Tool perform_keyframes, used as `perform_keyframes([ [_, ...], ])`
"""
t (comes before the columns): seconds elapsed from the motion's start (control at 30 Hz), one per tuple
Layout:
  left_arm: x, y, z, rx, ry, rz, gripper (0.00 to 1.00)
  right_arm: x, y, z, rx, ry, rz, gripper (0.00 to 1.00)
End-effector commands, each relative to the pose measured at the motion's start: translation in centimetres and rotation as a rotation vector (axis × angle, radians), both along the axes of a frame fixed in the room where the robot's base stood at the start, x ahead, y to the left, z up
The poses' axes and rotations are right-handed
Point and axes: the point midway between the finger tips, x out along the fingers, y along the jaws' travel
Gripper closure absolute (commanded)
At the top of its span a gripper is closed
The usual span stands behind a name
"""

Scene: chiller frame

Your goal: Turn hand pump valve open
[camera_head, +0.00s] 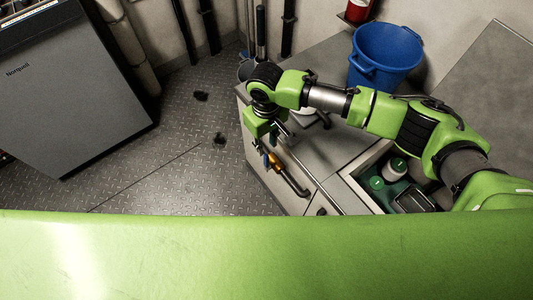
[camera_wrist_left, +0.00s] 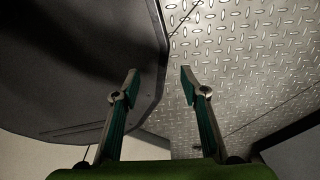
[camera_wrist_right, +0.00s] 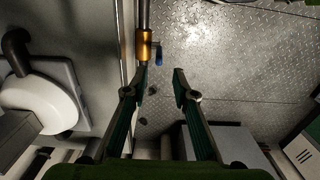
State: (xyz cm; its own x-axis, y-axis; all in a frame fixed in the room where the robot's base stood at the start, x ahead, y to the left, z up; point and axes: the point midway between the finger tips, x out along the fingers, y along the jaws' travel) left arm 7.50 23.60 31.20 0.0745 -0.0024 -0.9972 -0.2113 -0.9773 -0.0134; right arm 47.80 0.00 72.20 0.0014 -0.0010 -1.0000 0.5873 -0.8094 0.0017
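The valve is a brass-orange fitting (camera_head: 274,160) on a dark bent pipe at the side of the grey counter. In the right wrist view the brass fitting (camera_wrist_right: 144,46) sits on a straight dark pipe, with a small blue handle (camera_wrist_right: 159,55) sticking out to its right. My right gripper (camera_wrist_right: 160,74) is open and empty, its fingertips appearing just below the valve in that view. In the head view my right gripper (camera_head: 264,145) hangs beside the fitting, partly hidden by its wrist. My left gripper (camera_wrist_left: 159,71) is open and empty, over the floor and a dark panel.
A blue bucket (camera_head: 384,55) stands on the grey counter (camera_head: 318,62). A recess right of the pipe holds green-topped containers (camera_head: 376,183). A large grey cabinet (camera_head: 70,95) stands at left. The diamond-plate floor (camera_head: 180,150) between is mostly clear.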

Motion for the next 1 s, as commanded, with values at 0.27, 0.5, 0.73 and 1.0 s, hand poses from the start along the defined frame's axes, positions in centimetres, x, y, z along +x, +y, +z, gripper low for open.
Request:
perform_keyframes([
  [0.27,-0.2,0.0,-0.4,0.000,0.001,-0.001,0.60,0.0,-0.1,-6.0,-0.003,0.000,-0.001,0.74],
  [0.5,2.9,-0.2,-0.4,-0.005,-0.043,-0.002,0.60,0.0,0.0,-8.6,-0.001,-0.001,0.000,0.74],
  [0.73,2.0,-0.2,-0.5,-0.003,-0.030,-0.002,0.60,0.0,0.0,-9.0,0.000,-0.001,0.000,0.74],
  [1.0,0.9,-0.1,-0.5,-0.002,-0.014,-0.003,0.60,0.0,0.0,-9.0,0.000,-0.001,0.000,1.00],
])
